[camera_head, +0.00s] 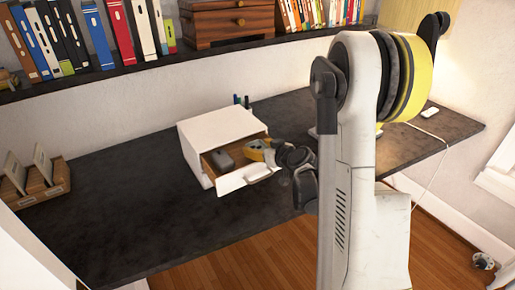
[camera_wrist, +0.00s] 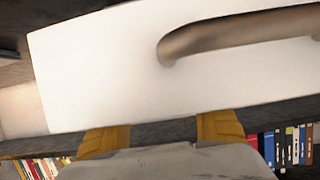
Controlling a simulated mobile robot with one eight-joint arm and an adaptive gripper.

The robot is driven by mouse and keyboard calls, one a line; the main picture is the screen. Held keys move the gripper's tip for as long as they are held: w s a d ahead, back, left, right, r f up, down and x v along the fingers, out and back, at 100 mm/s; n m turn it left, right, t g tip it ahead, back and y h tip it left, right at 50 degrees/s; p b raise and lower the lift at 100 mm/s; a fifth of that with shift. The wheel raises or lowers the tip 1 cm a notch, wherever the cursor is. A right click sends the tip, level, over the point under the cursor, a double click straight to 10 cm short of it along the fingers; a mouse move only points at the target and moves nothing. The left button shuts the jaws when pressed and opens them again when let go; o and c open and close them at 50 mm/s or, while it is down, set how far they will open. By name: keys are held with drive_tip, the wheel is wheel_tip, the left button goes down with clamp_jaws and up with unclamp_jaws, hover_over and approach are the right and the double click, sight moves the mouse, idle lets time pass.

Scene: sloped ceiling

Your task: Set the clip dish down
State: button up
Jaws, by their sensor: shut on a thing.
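A white box (camera_head: 207,132) stands on the dark desk (camera_head: 130,185) with its drawer (camera_head: 238,182) pulled out. My gripper (camera_head: 257,151) is over the open drawer in the head view. In the wrist view its two yellow fingers (camera_wrist: 163,134) stand apart, with a mottled grey thing (camera_wrist: 170,164) in front of them. A dark grey item (camera_head: 223,160) sits in the drawer, left of my gripper.
Pens (camera_head: 242,101) stand behind the box. A wooden organizer (camera_head: 42,185) is at the desk's left end. A shelf (camera_head: 150,76) with books and a wooden chest (camera_head: 228,22) runs along the wall. The desk between organizer and box is clear.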

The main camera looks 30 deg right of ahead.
drive_tip(key=shift+f, duration=0.15)
drive_tip(key=o, duration=1)
drive_tip(key=shift+c, duration=0.2)
